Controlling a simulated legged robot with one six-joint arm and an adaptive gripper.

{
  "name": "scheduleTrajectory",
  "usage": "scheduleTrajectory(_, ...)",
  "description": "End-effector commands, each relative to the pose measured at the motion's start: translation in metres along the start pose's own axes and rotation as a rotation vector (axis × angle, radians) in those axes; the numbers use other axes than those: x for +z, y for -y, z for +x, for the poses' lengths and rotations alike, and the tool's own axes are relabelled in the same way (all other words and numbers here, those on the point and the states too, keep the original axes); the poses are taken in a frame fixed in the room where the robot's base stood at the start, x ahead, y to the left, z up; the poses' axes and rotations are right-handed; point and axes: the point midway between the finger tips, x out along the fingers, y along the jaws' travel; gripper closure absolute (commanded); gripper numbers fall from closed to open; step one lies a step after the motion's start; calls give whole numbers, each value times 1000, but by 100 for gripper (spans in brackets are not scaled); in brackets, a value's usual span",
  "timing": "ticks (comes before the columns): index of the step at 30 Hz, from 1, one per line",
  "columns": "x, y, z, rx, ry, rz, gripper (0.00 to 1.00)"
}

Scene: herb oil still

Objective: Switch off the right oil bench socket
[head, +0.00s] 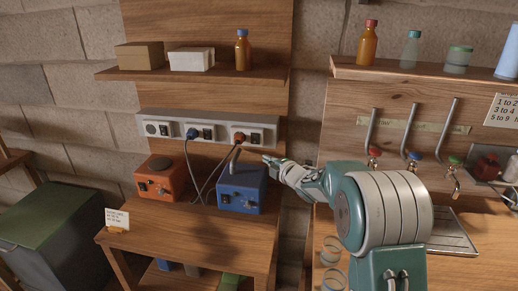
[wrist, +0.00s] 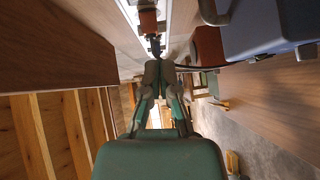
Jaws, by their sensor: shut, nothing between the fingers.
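A grey socket strip (head: 218,123) runs along the wooden back board above the bench. Its right socket (head: 256,137) holds an orange-red plug (head: 239,138) with a dark lead, and a switch is beside the plug. The middle socket (head: 208,132) holds a blue plug (head: 191,133); the left socket (head: 157,129) has no plug. My gripper (head: 267,159) is shut and empty, just below and right of the right socket. In the wrist view the shut fingertips (wrist: 159,64) point along the strip, near the orange plug (wrist: 148,20). The right switch's position is too small to tell.
A blue box (head: 241,188) with a grey handle stands close below my gripper. An orange box (head: 160,178) is left of it, with leads between. A shelf (head: 200,74) with bottle and boxes is above. Taps (head: 413,156) are to the right.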

Motion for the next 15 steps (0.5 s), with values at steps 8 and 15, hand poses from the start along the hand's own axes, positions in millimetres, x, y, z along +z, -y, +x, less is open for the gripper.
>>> scheduleTrajectory(8, -1, 0, 49, 1, -1, 0, 100)
scheduleTrajectory(15, 13, 0, 77, 1, 2, 0, 100)
